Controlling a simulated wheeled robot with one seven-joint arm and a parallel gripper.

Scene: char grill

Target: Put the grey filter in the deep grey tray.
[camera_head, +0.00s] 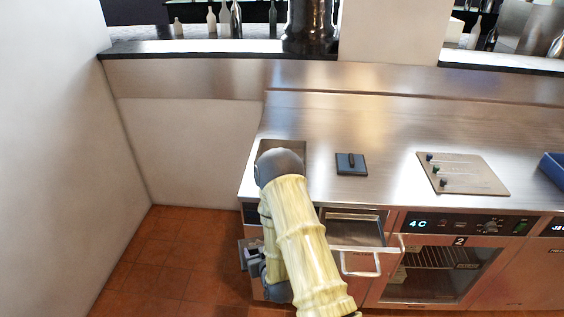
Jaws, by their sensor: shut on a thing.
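My arm bends over the counter's left front corner and hangs down in front of it. My gripper (255,263) is low at the cabinet front, left of my yellow sleeve and partly hidden by it. It is shut on a small grey part (245,247); I cannot tell whether this is the grey filter or a handle. A pulled-out metal drawer or tray (350,232) with a bar handle (362,270) sticks out of the cabinet, right of my arm. I cannot clearly identify the deep grey tray.
A square recess (292,146) in the steel counter (380,125) is partly covered by my arm. A black handled lid (351,163), a control panel (462,173) and a blue container (553,166) are farther right. An oven (430,270) is below. Floor at left is clear.

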